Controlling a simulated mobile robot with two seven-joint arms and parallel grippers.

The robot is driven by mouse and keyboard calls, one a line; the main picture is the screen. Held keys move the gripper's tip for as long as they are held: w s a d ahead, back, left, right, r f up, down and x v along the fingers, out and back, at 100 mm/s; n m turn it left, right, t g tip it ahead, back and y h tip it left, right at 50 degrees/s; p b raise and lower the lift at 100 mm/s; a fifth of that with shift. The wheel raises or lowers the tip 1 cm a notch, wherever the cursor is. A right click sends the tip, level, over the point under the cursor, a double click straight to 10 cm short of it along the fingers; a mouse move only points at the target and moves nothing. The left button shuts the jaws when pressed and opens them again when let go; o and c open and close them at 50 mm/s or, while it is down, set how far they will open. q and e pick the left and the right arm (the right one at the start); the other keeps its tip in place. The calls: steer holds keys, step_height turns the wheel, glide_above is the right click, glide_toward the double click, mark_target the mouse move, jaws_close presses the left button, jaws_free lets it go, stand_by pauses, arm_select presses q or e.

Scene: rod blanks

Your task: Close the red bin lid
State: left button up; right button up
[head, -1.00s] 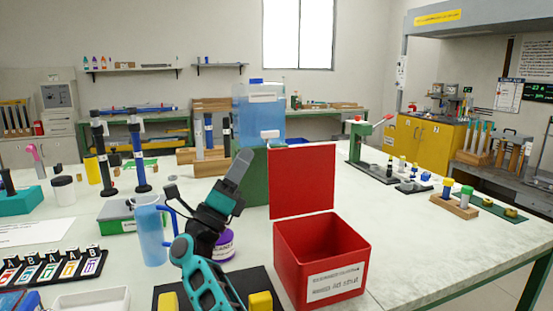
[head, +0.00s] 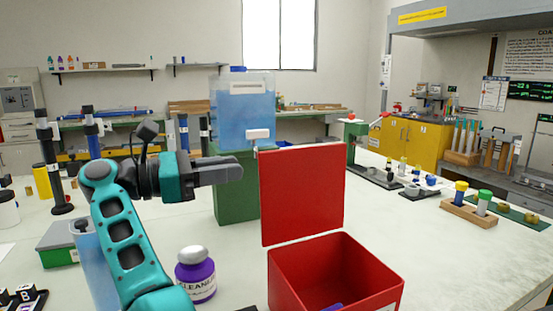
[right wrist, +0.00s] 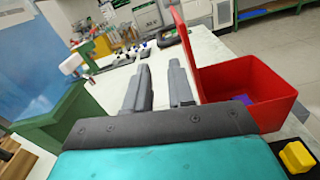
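The red bin (head: 310,272) stands on the bench in the lower middle of the head view. Its red lid (head: 302,195) stands upright at the bin's back edge, so the bin is open. My right gripper (head: 240,170) is raised left of the lid, pointing right toward its upper left edge. The right wrist view shows its two fingers (right wrist: 160,88) apart with nothing between them. There the lid (right wrist: 188,52) rises just beyond and right of the fingertips, and the open bin (right wrist: 255,85) is at the right. My left gripper is not in view.
A purple-labelled bottle (head: 196,275) stands left of the bin. A blue water tank (head: 242,110) on a green stand (head: 235,200) is behind the gripper. A purple item (head: 332,307) lies inside the bin. The bench right of the bin is largely clear.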

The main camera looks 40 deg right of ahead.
mark_target(278, 162)
steer(key=p+x, duration=0.4)
steer(key=x, duration=0.5)
steer(key=shift+d, duration=0.45)
steer(key=shift+s+d, duration=0.1)
steer(key=shift+d, duration=0.05)
jaws_close()
